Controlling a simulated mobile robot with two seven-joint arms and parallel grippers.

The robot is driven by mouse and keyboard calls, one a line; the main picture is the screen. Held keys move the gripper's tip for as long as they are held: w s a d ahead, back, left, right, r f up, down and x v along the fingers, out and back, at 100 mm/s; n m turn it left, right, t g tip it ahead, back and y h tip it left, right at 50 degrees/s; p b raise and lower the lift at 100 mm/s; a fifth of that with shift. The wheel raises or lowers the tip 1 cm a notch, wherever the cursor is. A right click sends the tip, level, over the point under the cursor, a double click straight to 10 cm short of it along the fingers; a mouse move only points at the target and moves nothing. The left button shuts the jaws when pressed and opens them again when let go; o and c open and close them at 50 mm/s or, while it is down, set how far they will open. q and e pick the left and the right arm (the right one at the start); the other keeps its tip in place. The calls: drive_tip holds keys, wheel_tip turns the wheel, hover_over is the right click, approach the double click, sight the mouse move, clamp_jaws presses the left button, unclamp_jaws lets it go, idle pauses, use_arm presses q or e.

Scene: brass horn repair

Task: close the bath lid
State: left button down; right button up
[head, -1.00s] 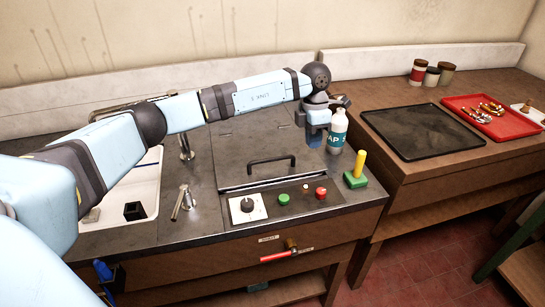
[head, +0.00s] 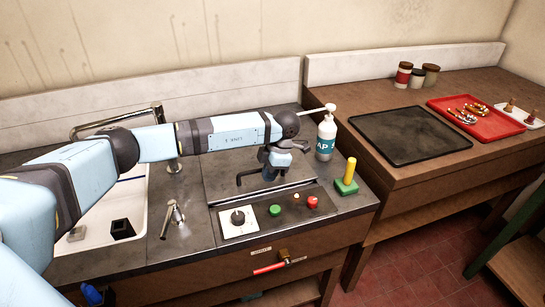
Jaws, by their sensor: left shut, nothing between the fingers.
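The bath lid (head: 222,172) is a dark grey panel lying about flat in the counter, behind the control panel. A thin bright strip shows along its front edge. Its black bar handle (head: 240,180) is partly hidden by my left gripper. My left gripper (head: 270,174) is shut and empty, pointing down over the right part of the handle. I cannot tell whether its fingers touch the handle or the lid. My left forearm hides the lid's back part. My right gripper is not in view.
A control panel (head: 255,216) with a dial and coloured buttons lies in front of the lid. A soap bottle (head: 326,138) and a green block with a yellow handle (head: 347,181) stand to the right. A white sink (head: 130,195) is at left. A black mat (head: 410,135) lies farther right.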

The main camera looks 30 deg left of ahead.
use_arm(q)
wheel_tip(320, 180, down, 2)
idle(0.5)
